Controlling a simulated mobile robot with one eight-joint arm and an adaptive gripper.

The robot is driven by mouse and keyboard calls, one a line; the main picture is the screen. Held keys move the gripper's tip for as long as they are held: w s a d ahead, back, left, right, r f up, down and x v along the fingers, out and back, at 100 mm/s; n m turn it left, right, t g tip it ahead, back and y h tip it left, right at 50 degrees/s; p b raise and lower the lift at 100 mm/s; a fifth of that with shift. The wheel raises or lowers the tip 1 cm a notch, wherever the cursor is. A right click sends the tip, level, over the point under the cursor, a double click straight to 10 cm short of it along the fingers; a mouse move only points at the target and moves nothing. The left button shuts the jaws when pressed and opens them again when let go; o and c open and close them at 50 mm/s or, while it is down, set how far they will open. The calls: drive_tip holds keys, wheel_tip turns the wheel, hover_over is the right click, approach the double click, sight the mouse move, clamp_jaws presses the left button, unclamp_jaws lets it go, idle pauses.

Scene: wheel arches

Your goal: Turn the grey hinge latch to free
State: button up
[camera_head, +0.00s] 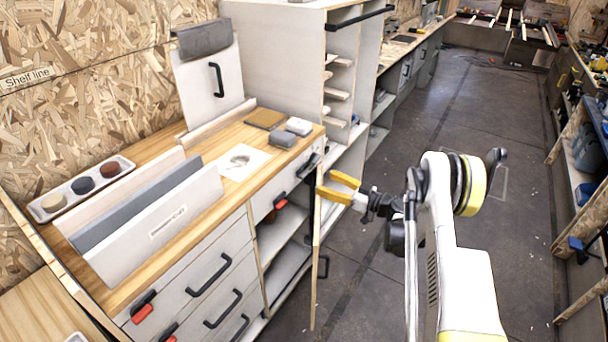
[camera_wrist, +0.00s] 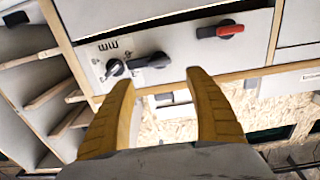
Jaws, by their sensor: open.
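In the wrist view, a dark grey lever latch (camera_wrist: 150,62) sits on a pale cabinet panel, pointing right from a round silver-and-black pivot (camera_wrist: 115,68). Small dark marks are printed beside the pivot. In the head view, a dark latch (camera_head: 309,164) shows small at the cabinet's front right corner; its exact turn is hard to read there. My gripper (camera_head: 326,182) has its yellow fingers spread just right of that corner. In the wrist view my gripper (camera_wrist: 160,78) is open and empty, its fingertips just short of the lever and apparently not touching it.
A red-tipped latch (camera_wrist: 220,30) is on the same panel. Drawers with black handles (camera_head: 208,275) line the cabinet front. A narrow upright panel edge (camera_head: 317,270) stands below my gripper. The worktop holds a tray of pucks (camera_head: 83,188). The floor aisle (camera_head: 440,120) is clear.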

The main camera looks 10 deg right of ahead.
sight(306, 174)
drive_tip(key=b+x, duration=0.2)
drive_tip(key=x, duration=0.7)
drive_tip(key=shift+b, duration=0.35)
clamp_jaws()
